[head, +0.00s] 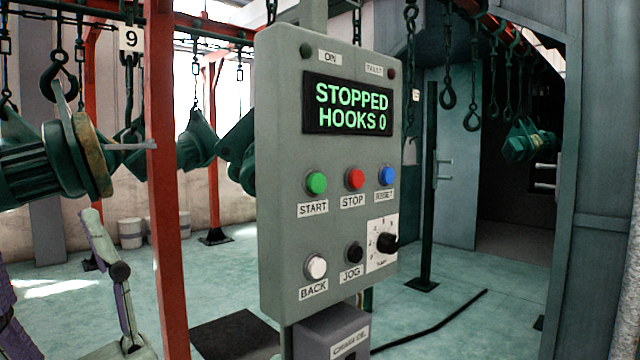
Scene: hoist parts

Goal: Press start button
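The grey control box (278,180) stands upright in the middle of the head view, its front turned slightly to the right. The green start button (316,183) is on the left of its upper button row, above a "START" label (313,209). Nothing covers the button. The display (348,107) reads "STOPPED HOOKS 0" in green letters. The red stop button (355,179) and blue reset button (387,176) are to its right.
Below are a white back button (316,267), a black jog button (354,252) and a rotary knob (387,243). A red post (166,200) stands left of the box. Grey-purple jointed parts (121,280) show at lower left. Hooks hang behind; a dark cable (430,322) crosses the floor.

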